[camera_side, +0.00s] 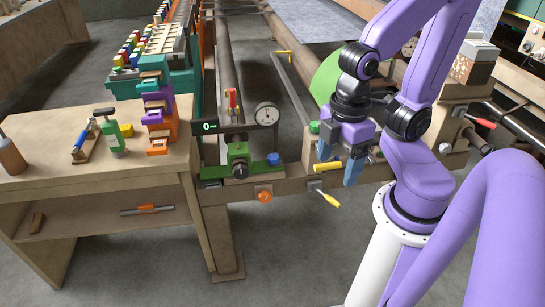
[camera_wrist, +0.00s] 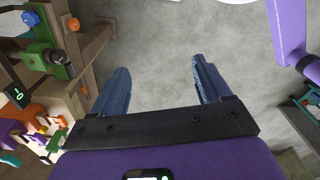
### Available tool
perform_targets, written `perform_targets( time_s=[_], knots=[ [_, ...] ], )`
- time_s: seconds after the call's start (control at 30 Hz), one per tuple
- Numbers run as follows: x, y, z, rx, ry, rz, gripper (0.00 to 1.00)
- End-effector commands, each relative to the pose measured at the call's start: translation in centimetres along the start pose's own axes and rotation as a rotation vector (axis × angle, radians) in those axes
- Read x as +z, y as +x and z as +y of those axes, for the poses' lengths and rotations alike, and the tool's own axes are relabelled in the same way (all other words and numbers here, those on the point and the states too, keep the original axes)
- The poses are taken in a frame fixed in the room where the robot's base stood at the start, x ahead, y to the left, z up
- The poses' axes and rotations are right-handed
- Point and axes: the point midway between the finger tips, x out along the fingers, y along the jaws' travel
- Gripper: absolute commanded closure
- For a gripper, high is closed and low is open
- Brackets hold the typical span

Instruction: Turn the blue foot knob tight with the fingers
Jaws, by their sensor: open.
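The blue foot knob (camera_side: 273,159) sits on the beam at the right end of a green clamp block (camera_side: 238,160). In the wrist view the blue knob (camera_wrist: 30,18) is small, near the upper left corner. My gripper (camera_side: 338,164) points down with its blue fingers apart, to the right of the knob and clear of it. In the wrist view my gripper (camera_wrist: 158,68) has nothing between its fingers but a view of the grey floor. The foot under the knob is too small to make out.
A dial gauge (camera_side: 267,114) stands behind the block. An orange knob (camera_side: 264,194) is on the beam's front face. A yellow-handled lever (camera_side: 328,199) sticks out below my gripper.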

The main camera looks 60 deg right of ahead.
Motion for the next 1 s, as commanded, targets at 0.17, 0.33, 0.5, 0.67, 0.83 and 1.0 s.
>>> perform_targets(
  time_s=[0.17,0.33,0.5,0.67,0.83,1.0],
  knots=[
    [0.0,0.0,0.0,0.0,0.0,0.0,0.23],
    [-0.7,0.4,-0.1,-0.013,0.027,0.006,0.27],
    [-4.1,2.6,-0.2,-0.067,0.17,0.051,0.27],
    [-8.5,6.0,0.7,-0.113,0.397,0.121,0.27],
    [-12.2,9.9,3.2,-0.115,0.656,0.198,0.27],
    [-14.3,14.3,7.0,-0.063,0.916,0.279,0.27]
  ],
)
